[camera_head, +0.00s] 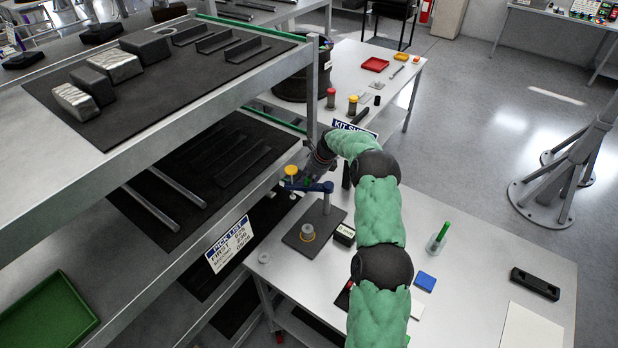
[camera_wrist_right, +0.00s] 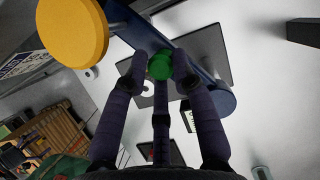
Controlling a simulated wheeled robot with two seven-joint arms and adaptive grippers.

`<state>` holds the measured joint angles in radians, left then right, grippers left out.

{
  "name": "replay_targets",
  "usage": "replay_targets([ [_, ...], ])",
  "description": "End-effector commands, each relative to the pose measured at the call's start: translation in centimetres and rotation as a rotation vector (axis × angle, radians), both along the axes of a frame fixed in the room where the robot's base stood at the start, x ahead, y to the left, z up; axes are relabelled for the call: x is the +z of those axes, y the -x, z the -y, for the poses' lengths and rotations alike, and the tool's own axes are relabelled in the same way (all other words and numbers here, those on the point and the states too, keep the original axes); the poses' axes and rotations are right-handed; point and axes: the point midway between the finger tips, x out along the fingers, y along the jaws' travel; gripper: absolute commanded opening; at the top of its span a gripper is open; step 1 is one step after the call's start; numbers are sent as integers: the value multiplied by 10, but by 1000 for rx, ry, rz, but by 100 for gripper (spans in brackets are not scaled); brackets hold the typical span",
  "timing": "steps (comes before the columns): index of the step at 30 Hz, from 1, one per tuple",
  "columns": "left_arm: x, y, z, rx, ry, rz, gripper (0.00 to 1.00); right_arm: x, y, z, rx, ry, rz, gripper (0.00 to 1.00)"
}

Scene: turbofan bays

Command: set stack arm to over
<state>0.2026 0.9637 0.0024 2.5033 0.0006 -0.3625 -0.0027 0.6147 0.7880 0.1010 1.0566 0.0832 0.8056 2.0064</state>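The stack arm is a blue bar (camera_head: 313,187) on an upright grey post (camera_head: 326,204), with a yellow disc (camera_head: 291,171) at its left end. The bar (camera_wrist_right: 205,80) and disc (camera_wrist_right: 72,30) also show in the right wrist view. A green knob (camera_wrist_right: 160,65) sits on the bar. My right gripper (camera_wrist_right: 160,68) has its fingertips close around this knob, seemingly touching it. In the head view the gripper is partly hidden by its wrist. My left gripper is not in view.
A grey shelf rack (camera_head: 195,115) with dark blocks stands close on the left, with a pick list sign (camera_head: 229,244). On the table are a small black box (camera_head: 344,234), a blue square (camera_head: 425,281), a green-topped holder (camera_head: 438,238) and a black tray (camera_head: 535,283).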

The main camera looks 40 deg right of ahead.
Motion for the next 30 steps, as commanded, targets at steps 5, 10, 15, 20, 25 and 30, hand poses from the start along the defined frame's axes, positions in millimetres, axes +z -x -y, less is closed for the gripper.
replay_targets([
  [5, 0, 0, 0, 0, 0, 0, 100, 4, -3, 1, 1, 5, 9, 0],
  [10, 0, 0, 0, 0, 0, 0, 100, 5, -2, 0, 21, 6, 11, 0],
  [15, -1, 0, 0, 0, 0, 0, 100, 5, -2, -1, 39, 6, 13, 0],
  [20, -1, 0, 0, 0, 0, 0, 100, 6, -1, -2, 62, 6, 13, 0],
  [25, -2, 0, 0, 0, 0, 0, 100, 6, 2, -5, 117, 5, 14, 0],
  [30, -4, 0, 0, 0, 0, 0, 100, 6, 9, -9, 229, 6, 14, 0],
])
